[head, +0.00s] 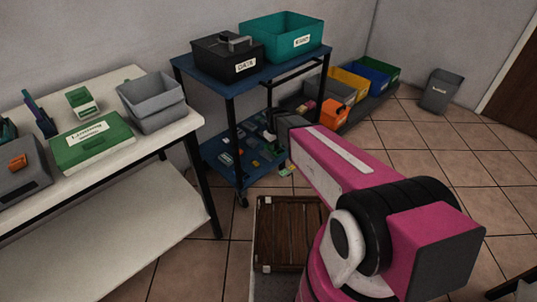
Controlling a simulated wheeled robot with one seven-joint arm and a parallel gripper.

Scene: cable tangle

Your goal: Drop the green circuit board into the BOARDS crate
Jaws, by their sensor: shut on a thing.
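My gripper (283,157) hangs from the dark wrist at the far end of my pink arm, beside the right end of the blue cart's lower shelf. Its fingers are small and mostly hidden. It is shut on a small green piece that looks like the green circuit board (287,171), which shows just below the wrist. A teal crate (290,45) with a white label stands on the cart's top shelf, up from my gripper. Its label is too small to read surely, but it may be the BOARDS crate.
A black box (225,62) stands beside the teal crate. The blue cart's lower shelf (228,172) holds several small parts. Grey, yellow, blue and green bins stand behind, with an orange bin (335,113). A white table (170,135) is at left. A wooden crate (285,235) lies low in front.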

